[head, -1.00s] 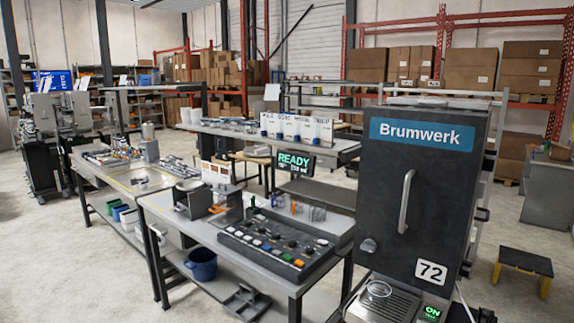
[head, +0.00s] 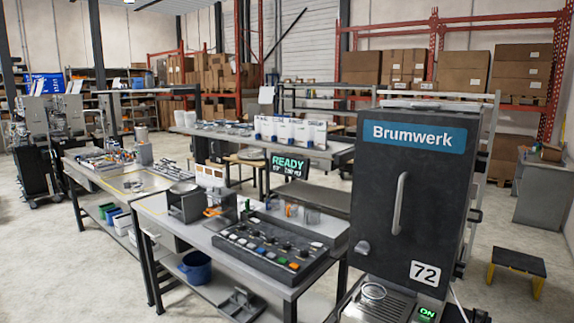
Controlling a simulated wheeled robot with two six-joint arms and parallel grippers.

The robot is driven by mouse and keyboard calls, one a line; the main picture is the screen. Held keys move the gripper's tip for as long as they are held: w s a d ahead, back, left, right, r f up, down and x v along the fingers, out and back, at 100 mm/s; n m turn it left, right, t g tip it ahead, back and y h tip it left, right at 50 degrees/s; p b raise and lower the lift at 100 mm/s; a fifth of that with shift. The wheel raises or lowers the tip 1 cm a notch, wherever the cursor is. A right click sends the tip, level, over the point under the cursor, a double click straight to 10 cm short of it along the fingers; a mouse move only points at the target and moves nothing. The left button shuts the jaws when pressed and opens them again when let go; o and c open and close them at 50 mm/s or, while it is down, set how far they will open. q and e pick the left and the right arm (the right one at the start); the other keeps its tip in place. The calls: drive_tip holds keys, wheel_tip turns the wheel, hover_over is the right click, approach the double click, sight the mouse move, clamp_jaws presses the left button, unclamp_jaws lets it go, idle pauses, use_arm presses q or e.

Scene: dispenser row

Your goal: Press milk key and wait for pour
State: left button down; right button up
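A dark key panel (head: 270,246) with several coloured keys and knobs lies on the grey workbench in the middle. I cannot tell from its markings which key is the milk key. A screen (head: 289,166) behind the panel reads READY in green. A tall black Brumwerk machine (head: 405,200) with a vertical handle and the number 72 stands at the right. Neither of my grippers shows in the head view.
The workbench (head: 160,212) has a metal box-shaped device (head: 187,203) at its left and a lower shelf with a blue bucket (head: 195,267). The floor is open at left and right.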

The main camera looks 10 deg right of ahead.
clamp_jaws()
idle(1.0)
